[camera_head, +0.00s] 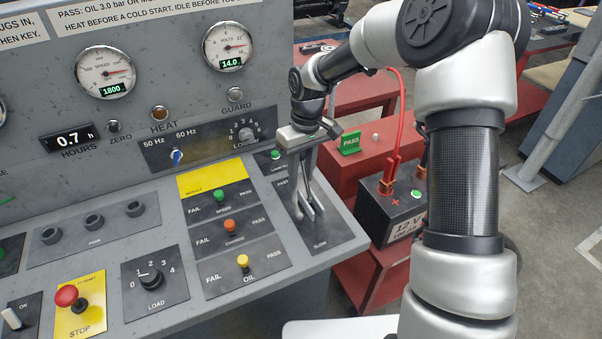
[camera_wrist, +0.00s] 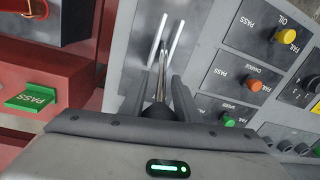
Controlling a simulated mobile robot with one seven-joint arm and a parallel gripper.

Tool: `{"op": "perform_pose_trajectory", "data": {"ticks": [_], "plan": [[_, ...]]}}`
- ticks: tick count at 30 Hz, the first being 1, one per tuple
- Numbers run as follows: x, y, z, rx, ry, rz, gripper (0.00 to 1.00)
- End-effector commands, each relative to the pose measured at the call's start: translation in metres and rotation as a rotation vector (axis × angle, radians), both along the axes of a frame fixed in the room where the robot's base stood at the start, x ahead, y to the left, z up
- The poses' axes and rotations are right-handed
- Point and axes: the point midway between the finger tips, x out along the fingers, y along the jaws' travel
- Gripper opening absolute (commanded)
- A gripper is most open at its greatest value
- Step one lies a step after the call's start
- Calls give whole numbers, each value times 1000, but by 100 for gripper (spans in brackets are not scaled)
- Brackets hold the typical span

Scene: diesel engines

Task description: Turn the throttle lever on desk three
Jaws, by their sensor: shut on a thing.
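The throttle lever's slotted plate (camera_head: 322,238), marked FAST at the far end and SLOW at the near end, is at the right end of the sloping desk. My gripper (camera_head: 303,165) is above this plate in the head view, pointing down. In the wrist view, the lever (camera_wrist: 161,74) is a thin metal shaft with a dark round knob, rising between two pale slot rails. My gripper (camera_wrist: 158,92) is shut on the lever, with a finger on each side of the knob. The gripper hides most of the lever in the head view.
Left of the plate are the yellow-topped result panel (camera_head: 212,181), the load selector (camera_head: 154,280) and the red stop button (camera_head: 67,296). The upright gauge panel (camera_head: 165,75) stands behind. Right of the desk are a battery (camera_head: 389,208) with leads and a green PASS sign (camera_head: 350,142).

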Motion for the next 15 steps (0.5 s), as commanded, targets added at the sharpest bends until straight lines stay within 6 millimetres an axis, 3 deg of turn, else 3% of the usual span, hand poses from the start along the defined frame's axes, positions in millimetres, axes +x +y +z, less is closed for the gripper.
{"op": "perform_pose_trajectory", "data": {"ticks": [14,15], "plan": [[1,1,-2,-17,41,2,0],[2,1,-2,-17,41,2,34]]}}
